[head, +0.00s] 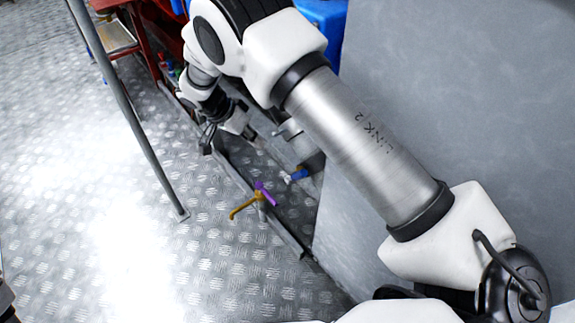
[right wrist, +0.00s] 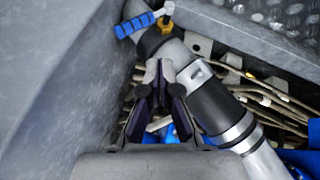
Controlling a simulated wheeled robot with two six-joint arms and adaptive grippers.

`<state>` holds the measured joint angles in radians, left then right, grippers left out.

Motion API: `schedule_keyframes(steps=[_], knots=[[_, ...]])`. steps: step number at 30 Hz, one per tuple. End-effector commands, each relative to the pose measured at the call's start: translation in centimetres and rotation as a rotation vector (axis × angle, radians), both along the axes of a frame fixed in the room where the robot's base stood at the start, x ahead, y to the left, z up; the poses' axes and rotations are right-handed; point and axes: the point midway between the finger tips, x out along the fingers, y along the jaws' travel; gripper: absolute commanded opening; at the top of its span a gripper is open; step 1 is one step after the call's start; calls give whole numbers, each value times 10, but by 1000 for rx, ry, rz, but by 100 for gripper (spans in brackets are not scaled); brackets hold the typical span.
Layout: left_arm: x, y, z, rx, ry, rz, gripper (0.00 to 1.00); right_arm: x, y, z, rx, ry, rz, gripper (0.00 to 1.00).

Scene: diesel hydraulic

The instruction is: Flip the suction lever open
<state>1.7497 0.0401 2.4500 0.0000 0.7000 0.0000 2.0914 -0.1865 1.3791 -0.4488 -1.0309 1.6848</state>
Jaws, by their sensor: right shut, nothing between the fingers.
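A lever with a blue ribbed grip (right wrist: 135,25) sits on a dark pipe fitting at the top of the right wrist view, beside a yellow valve stem (right wrist: 166,13). In the head view a small blue handle (head: 300,175) shows by the pipe, with a purple lever (head: 266,193) and an orange lever (head: 243,208) nearer. No label shows which is the suction lever. My right gripper (head: 256,141) is shut and empty, apart from these levers in the head view. Its closed fingertips (right wrist: 158,68) point towards the blue grip in the wrist view. My left gripper is not in view.
A grey wall (head: 460,110) stands close on the right. A grey pole (head: 130,115) stands on the left, on a patterned metal floor (head: 90,230). Grey pipe (right wrist: 185,65) and several cables (right wrist: 265,90) lie beside and beneath the gripper. The left floor is mostly clear.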

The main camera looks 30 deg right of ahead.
Motion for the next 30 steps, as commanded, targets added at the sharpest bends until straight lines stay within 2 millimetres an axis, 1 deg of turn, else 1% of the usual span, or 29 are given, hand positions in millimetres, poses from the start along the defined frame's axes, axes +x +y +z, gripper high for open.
schedule_keyframes(steps=[4, 8, 19, 24, 30], knots=[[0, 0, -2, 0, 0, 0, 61, -1, -2, -5, 2, 2, 0, 0], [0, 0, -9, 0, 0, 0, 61, -5, -10, -21, 1, 3, -1, 0], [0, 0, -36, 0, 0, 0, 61, -19, -49, -91, 3, 3, -1, 0], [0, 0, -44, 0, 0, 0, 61, -40, -61, -104, 2, 3, 0, 0], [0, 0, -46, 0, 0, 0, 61, -49, -66, -107, 2, 2, 2, 0]])
